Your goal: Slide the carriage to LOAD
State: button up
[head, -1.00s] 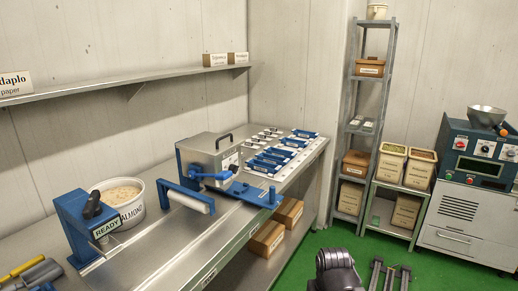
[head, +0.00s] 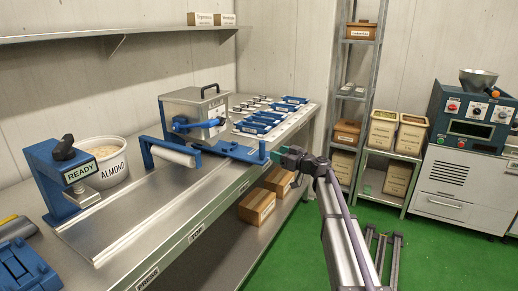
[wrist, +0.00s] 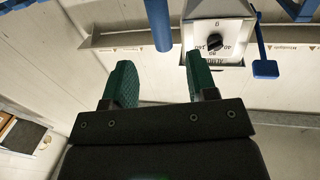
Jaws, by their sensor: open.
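My gripper (head: 278,157) has green fingers and is just right of that post. In the wrist view my gripper (wrist: 160,65) is open, and a blue post (wrist: 158,22) shows between and beyond the fingertips, seemingly untouched. A dial face (wrist: 215,42) is beside it.
A blue stand marked READY (head: 70,175) and an ALMOND tub (head: 105,160) are at the left. Blue-and-white items (head: 265,118) lie behind the carriage. Boxes (head: 257,206) sit on the lower shelf. A metal rack (head: 355,100) and a machine (head: 465,150) are at the right.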

jog(key=x, duration=1)
jog(key=shift+w+a, duration=0.1)
jog(key=shift+a, duration=0.15)
jog(key=shift+c, duration=0.3)
grip_shut()
